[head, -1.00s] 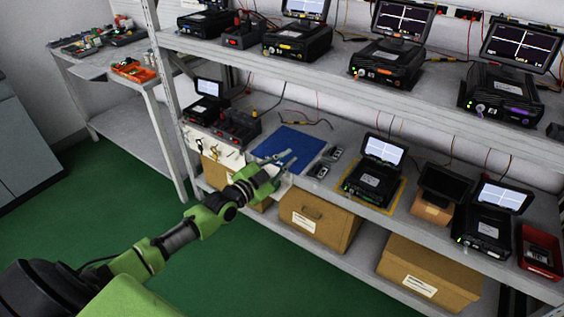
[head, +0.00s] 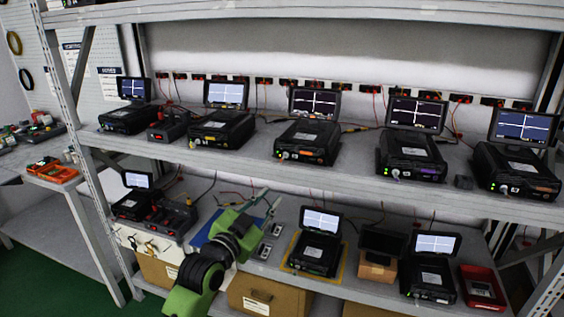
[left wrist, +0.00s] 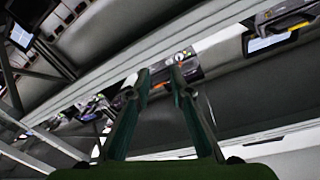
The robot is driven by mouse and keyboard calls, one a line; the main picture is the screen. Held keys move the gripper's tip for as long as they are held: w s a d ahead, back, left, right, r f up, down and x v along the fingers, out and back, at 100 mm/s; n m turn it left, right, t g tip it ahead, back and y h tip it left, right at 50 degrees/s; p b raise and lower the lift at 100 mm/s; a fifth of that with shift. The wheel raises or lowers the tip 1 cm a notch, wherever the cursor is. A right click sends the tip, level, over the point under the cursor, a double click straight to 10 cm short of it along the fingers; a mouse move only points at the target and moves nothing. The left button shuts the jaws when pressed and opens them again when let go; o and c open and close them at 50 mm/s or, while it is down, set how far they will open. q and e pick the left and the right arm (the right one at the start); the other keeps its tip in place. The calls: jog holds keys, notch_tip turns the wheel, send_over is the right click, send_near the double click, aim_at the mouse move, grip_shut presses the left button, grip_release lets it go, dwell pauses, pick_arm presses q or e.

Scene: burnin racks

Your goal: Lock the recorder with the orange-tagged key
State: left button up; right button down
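My left gripper (head: 266,203) is in front of the lower shelf, pointing up toward the upper shelf. Its two fingers are apart with nothing seen between them, also in the left wrist view (left wrist: 160,77). Beyond them in that view is a black recorder front (left wrist: 189,66) with a small orange patch. In the head view, a black recorder (head: 308,142) with an orange front label stands on the upper shelf, its screen raised. Small keys (head: 150,247) hang at the lower shelf's left front; I cannot tell their tag colours surely. My right gripper is not in view.
Several other recorders line the upper shelf (head: 262,167), whose front edge lies beyond my gripper. On the lower shelf a recorder (head: 316,252) stands on a yellow-edged mat, right of a blue mat (head: 203,236). A red tray (head: 483,287) is at the far right.

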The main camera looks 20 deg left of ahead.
aim_at(282, 160)
pick_arm(q)
notch_tip(282, 160, up, 5)
jog(key=s+a+n+y, duration=0.1)
jog(key=n+y, duration=0.1)
jog(key=w+p, duration=0.1)
jog(key=w, duration=0.8)
jog(key=w+p, duration=0.1)
jog(key=w, duration=0.3)
jog(key=shift+w+d+p, duration=0.25)
jog(key=shift+d+p, duration=0.1)
jog(key=shift+d, duration=0.05)
jog(key=shift+c, duration=0.3)
grip_shut()
